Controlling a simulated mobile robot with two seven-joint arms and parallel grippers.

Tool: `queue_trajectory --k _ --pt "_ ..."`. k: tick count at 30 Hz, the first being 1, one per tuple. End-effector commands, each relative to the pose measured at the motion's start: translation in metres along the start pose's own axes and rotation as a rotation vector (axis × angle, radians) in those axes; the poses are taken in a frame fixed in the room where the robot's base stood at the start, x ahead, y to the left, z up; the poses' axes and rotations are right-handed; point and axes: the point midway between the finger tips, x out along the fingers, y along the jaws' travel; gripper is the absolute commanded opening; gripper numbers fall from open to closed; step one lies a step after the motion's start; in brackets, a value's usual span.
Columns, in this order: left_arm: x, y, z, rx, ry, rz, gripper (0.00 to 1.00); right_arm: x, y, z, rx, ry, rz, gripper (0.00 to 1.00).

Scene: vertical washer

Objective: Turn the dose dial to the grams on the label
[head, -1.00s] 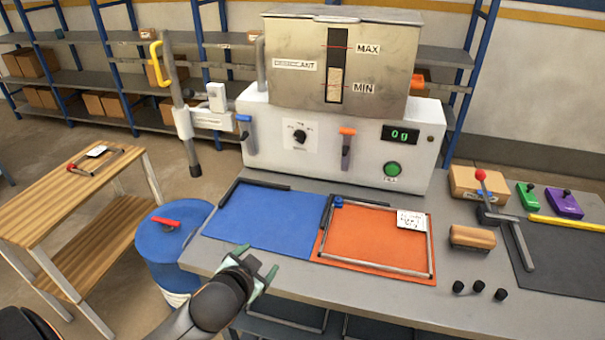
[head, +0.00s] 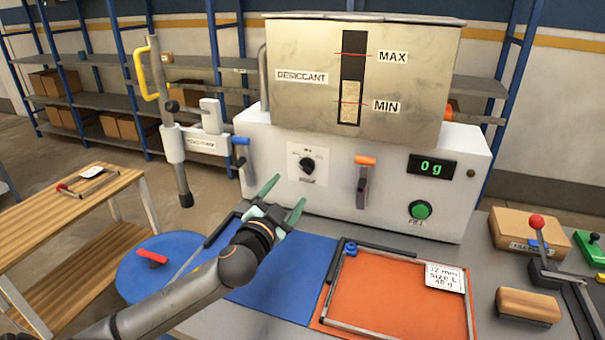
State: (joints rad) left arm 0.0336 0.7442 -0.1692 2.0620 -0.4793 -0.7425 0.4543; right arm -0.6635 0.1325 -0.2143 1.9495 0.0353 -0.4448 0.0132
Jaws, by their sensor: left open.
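The dose dial (head: 307,165) is a small black knob on a white plate on the front of the white machine (head: 400,218). Its scale marks are too small to read. The display (head: 431,167) reads 0 g in green. The label (head: 446,279) lies at the top right of the orange mat; it seems to read 12 mm, size L, 40 g, the last number being small. My left gripper (head: 284,200) is open and empty, below and left of the dial, apart from it, with fingers pointing up toward the machine front. My right gripper is not in view.
A steel desiccant hopper (head: 400,90) sits on top of the machine. An orange-handled lever (head: 363,180) and a green button (head: 420,210) are right of the dial, a blue-handled lever (head: 242,158) left. A blue mat (head: 285,285) and framed orange mat (head: 390,300) lie in front.

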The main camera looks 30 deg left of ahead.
Motion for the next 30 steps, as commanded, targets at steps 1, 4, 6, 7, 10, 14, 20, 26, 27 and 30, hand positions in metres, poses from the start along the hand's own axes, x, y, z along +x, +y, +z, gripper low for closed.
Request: queue_trajectory --k 1,4,6,7,10,14,20,26,27,30 --pt "0.009 -0.001 -0.001 0.001 0.001 -0.002 0.82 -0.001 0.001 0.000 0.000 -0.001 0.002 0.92" --pt "0.026 -0.002 -0.001 0.002 0.000 -0.003 0.82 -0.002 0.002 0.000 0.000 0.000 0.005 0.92" --pt "0.038 -0.001 -0.001 0.001 0.000 -0.002 0.82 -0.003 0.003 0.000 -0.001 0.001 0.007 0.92" --pt "0.043 -0.001 -0.001 0.000 -0.001 -0.003 0.82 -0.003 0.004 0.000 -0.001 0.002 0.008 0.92" --pt "0.059 -0.001 -0.001 -0.001 -0.001 -0.002 0.82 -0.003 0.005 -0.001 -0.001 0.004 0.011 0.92" --pt "0.077 -0.001 -0.001 0.001 -0.001 -0.001 0.82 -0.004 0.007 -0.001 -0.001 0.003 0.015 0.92" --pt "0.094 0.000 0.000 0.000 -0.001 0.000 0.82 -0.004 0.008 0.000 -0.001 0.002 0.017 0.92" --pt "0.099 0.001 0.001 0.000 -0.002 0.002 0.82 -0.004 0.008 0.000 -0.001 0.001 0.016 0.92" --pt "0.099 0.001 0.001 0.000 -0.002 0.002 0.82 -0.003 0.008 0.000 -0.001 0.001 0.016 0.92" --pt "0.099 0.001 0.001 0.000 -0.001 0.002 0.82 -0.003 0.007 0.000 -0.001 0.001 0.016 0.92"
